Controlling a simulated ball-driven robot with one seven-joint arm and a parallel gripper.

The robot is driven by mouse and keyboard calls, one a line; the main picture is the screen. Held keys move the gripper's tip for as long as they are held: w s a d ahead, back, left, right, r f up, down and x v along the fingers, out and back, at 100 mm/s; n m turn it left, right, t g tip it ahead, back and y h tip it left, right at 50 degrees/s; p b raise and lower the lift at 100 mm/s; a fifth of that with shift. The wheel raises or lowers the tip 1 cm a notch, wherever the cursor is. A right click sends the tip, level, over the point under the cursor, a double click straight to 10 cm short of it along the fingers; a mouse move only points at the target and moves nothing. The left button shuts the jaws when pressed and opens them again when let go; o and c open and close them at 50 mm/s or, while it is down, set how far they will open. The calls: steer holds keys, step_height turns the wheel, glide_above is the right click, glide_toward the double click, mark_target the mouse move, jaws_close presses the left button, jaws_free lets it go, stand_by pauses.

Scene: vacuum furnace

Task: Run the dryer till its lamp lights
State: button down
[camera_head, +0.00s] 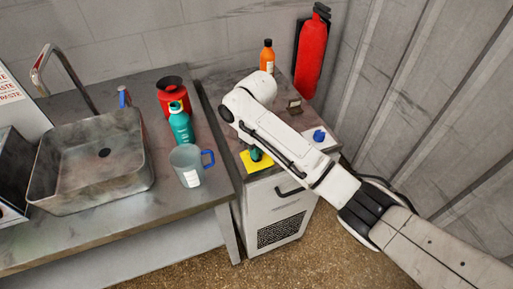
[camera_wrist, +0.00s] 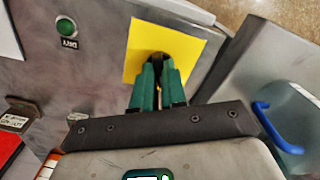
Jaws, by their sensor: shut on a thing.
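A yellow square plate (camera_head: 258,164) lies on the top of a grey metal cabinet (camera_head: 282,200); it also shows in the wrist view (camera_wrist: 190,45). My gripper (camera_wrist: 160,72) is down at this plate, its green fingers close together around a small part at its middle. My arm covers part of the cabinet top in the head view.
A blue knob (camera_head: 319,135) on a white plate and a small brown block (camera_head: 294,107) are behind my arm. An orange bottle (camera_head: 267,55) and red extinguisher (camera_head: 311,55) stand farther back. A jug (camera_head: 187,165), teal bottle (camera_head: 180,126) and sink (camera_head: 90,165) are left.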

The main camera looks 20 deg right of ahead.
steer(key=m+p, duration=0.2)
steer(key=p, duration=0.1)
steer(key=shift+a+r+m, duration=0.1)
steer(key=shift+r+m, duration=0.15)
steer(key=shift+m, duration=0.15)
steer(key=m+p, duration=0.2)
steer(key=shift+m, duration=0.4)
steer(key=m+p, duration=0.1)
steer(key=m, duration=0.2)
steer(key=m+p, duration=0.1)
steer(key=m, duration=0.1)
steer(key=shift+f+m, duration=0.2)
steer(key=shift+m, duration=0.2)
steer(key=c, duration=1.2)
jaws_free()
step_height(320, 180, up, 11)
steer(key=shift+f+b, duration=0.1)
steer(key=shift+b, duration=0.35)
